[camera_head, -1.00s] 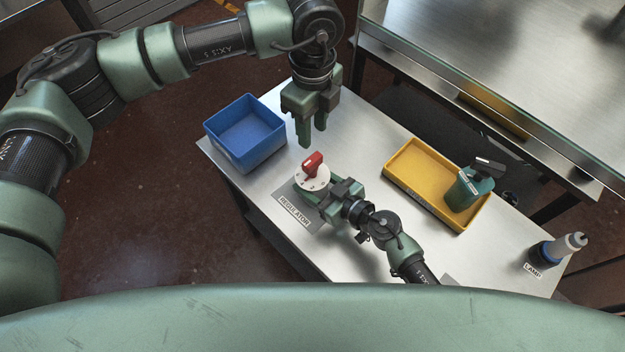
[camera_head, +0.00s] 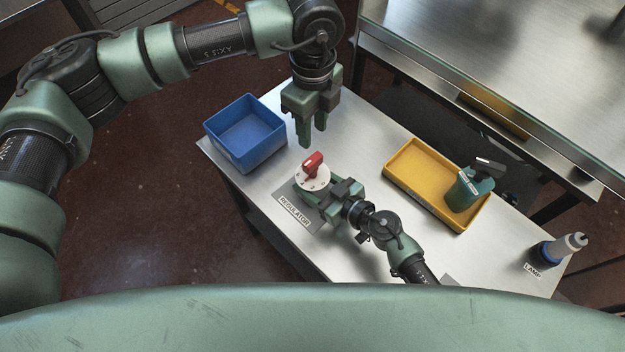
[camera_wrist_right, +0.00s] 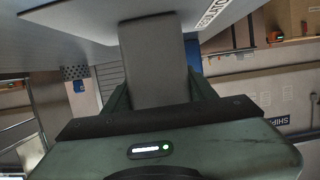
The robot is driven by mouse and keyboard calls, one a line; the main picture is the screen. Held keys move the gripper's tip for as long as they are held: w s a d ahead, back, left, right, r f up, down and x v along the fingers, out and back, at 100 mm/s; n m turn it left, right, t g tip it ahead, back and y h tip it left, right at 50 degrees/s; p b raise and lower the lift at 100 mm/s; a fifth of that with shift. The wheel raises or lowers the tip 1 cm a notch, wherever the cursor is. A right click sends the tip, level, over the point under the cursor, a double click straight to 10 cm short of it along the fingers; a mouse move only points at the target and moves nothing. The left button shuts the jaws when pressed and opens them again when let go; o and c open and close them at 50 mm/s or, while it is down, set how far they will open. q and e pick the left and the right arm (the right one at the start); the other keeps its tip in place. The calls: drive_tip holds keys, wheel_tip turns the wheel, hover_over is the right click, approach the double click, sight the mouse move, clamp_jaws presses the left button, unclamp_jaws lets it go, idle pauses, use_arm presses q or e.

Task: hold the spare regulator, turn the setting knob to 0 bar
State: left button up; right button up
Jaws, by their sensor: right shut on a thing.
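The regulator has a round white dial (camera_head: 313,179) with marks, and a red setting knob (camera_head: 313,164) on top. It is at the REGULATOR label on the steel table, with the knob up. My right gripper (camera_head: 331,198) is shut on its body, which the jaws partly hide. My left gripper (camera_head: 313,127) points down, open and empty, its fingertips behind the knob and apart from it. The dial's numbers are too small to read.
A blue bin (camera_head: 246,133) stands at the table's left. A yellow tray (camera_head: 412,190) to the right holds a green device (camera_head: 470,189) with a black top. A lamp (camera_head: 556,249) stands by its label at the right end. A larger steel bench (camera_head: 490,70) lies behind.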

use_arm(q)
drive_tip(key=shift+o, duration=0.6)
drive_tip(key=s+d+g+h, duration=0.5)
drive_tip(key=s+d+h, duration=0.8)
drive_tip(key=h, duration=0.2)
drive_tip(key=w+a+f+n+t+y, duration=0.1)
drive_tip(key=w+a+f+n+t, duration=0.35)
drive_tip(key=a+n+t, duration=0.45)
drive_tip(key=w+a+f+n+t+y, duration=0.1)
drive_tip(key=w+a+f+n+t, duration=0.2)
drive_tip(key=a+f+n+t, duration=0.5)
drive_tip(key=r, duration=0.2)
hover_over(322, 167)
drive_tip(key=shift+f+m+t, duration=0.2)
drive_tip(key=shift+m+t, duration=0.1)
drive_tip(key=shift+t, duration=0.1)
